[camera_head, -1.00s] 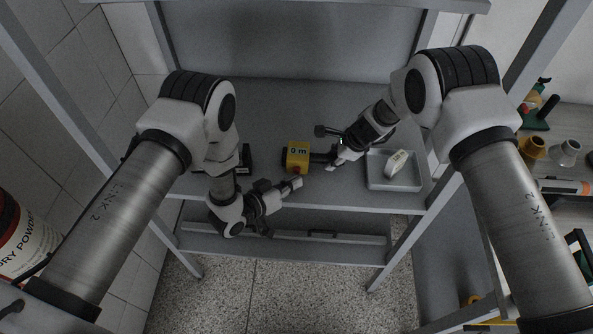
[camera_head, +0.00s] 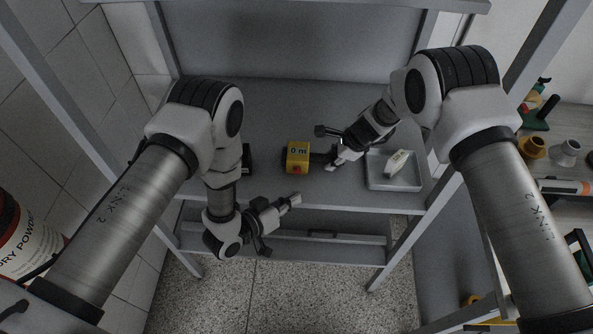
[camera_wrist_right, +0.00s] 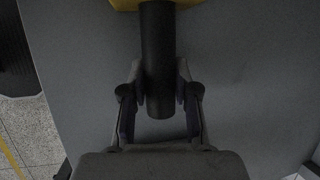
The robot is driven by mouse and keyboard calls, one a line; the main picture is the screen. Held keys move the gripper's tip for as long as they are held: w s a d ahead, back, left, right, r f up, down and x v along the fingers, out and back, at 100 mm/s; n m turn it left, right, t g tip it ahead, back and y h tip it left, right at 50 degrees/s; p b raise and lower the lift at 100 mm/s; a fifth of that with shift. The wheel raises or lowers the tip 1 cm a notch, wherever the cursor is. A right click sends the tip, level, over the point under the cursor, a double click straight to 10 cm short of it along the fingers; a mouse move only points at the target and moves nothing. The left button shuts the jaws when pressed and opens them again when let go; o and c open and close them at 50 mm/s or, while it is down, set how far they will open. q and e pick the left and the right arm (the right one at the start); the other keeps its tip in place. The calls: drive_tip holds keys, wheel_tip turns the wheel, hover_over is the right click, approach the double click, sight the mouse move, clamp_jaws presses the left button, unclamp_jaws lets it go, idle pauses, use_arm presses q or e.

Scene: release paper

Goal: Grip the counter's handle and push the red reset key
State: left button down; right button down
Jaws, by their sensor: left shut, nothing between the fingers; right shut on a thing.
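The yellow counter (camera_head: 298,152) sits on the grey shelf and its face reads "0 m". The red reset key (camera_head: 297,169) shows at its front edge. The black handle (camera_wrist_right: 158,60) runs out of the counter's yellow body (camera_wrist_right: 150,4) in the right wrist view. My right gripper (camera_wrist_right: 159,95) is shut on the handle, one finger on each side of it; in the head view it (camera_head: 335,160) is right of the counter. My left gripper (camera_head: 296,199) is shut and empty, in front of and below the counter, apart from the red key.
A grey tray (camera_head: 373,184) with a white and green item (camera_head: 397,163) stands right of my right gripper. A dark object (camera_head: 247,158) is partly hidden behind my left arm. The shelf's front edge (camera_head: 330,204) lies close to my left gripper.

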idle(0.3)
drive_tip(key=c, duration=0.8)
unclamp_jaws()
